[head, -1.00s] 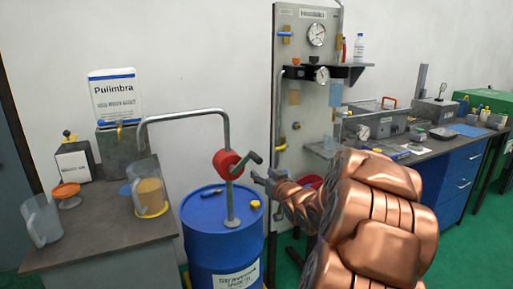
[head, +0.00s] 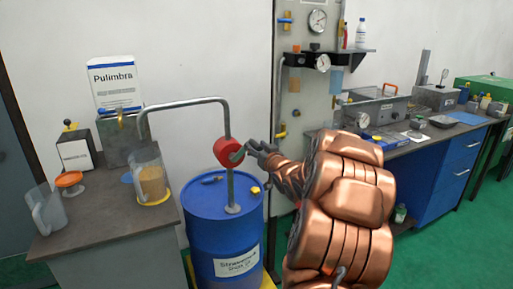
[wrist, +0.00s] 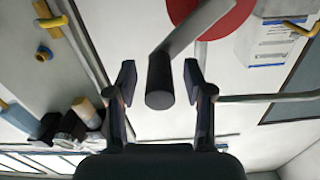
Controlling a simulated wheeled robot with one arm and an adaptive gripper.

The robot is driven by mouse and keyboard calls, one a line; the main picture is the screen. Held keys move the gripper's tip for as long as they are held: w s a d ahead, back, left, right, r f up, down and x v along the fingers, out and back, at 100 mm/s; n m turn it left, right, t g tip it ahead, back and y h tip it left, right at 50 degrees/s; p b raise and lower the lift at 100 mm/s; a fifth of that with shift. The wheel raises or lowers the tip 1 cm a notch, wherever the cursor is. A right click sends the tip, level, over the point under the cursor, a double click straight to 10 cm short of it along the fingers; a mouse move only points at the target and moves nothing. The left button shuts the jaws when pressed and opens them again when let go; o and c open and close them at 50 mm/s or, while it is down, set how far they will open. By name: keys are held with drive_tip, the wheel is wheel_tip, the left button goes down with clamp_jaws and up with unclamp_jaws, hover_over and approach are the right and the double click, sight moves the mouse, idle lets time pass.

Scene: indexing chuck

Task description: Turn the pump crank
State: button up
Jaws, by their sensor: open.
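The pump on the blue drum (head: 222,215) has a red round body (head: 222,151) on an upright grey pipe. Its grey crank (head: 238,155) sits on the front of the red body. In the wrist view, the crank's dark cylindrical grip (wrist: 160,84) lies between my two fingertips, with a visible gap on each side. The grey crank arm (wrist: 192,27) runs from it to the red body (wrist: 225,12). My gripper (head: 260,150) is open around the grip, just right of the pump in the head view. My fingers partly hide the handle end there.
A gauge panel (head: 303,100) is behind my arm. A workbench with blue drawers (head: 457,172) stands right.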

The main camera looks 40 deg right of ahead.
clamp_jaws()
idle(0.5)
